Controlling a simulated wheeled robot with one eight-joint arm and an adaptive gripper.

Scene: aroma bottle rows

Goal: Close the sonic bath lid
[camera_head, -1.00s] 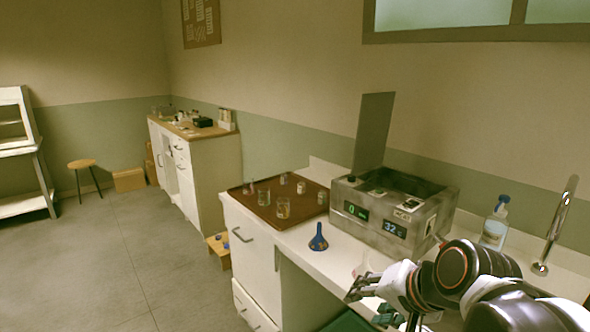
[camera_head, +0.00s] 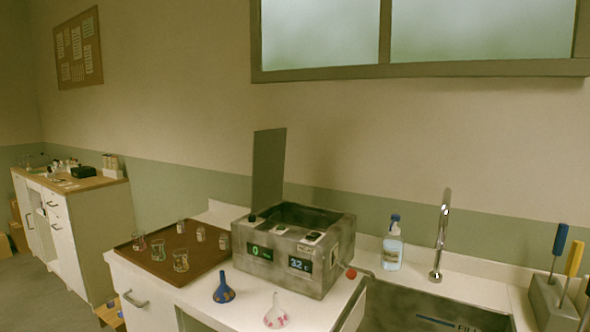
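The sonic bath (camera_head: 275,265) is a grey box on the white counter, with two lit displays on its front reading 0 and 32. Its lid (camera_head: 268,168) is a flat dark panel standing upright at the left side of the bath. The basin opening on top is uncovered. My gripper is not in view.
A brown tray (camera_head: 156,267) with several small glass jars lies left of the bath. A blue funnel (camera_head: 223,288) and a pale funnel (camera_head: 275,312) stand in front. A spray bottle (camera_head: 393,245), a faucet (camera_head: 440,238), a sink (camera_head: 400,312) and a tool block (camera_head: 550,303) are to the right.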

